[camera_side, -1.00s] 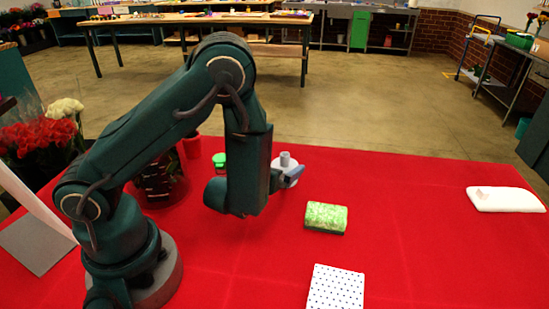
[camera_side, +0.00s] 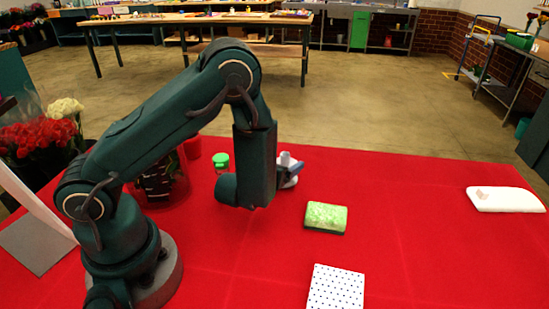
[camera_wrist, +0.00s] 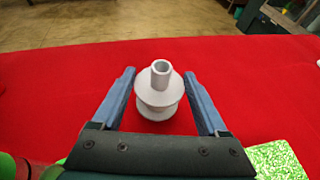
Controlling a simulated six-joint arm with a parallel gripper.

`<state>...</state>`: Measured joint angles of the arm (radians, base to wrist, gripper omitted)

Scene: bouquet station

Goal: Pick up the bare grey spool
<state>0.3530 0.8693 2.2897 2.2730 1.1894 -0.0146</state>
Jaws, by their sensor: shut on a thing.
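The bare grey spool (camera_wrist: 158,93) stands upright on the red cloth in the wrist view, with its hub tube pointing up. My gripper (camera_wrist: 159,72) has one blue finger on each side of it and is shut on it. In the side view the spool (camera_side: 285,158) shows partly behind my gripper (camera_side: 293,171), and its lower part is partly hidden. I cannot tell whether its base is clear of the cloth.
A green patterned block (camera_side: 326,217) lies right of my gripper, with a white dotted box (camera_side: 336,288) nearer the camera. A white pad (camera_side: 505,199) lies far right; cloth between is clear.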

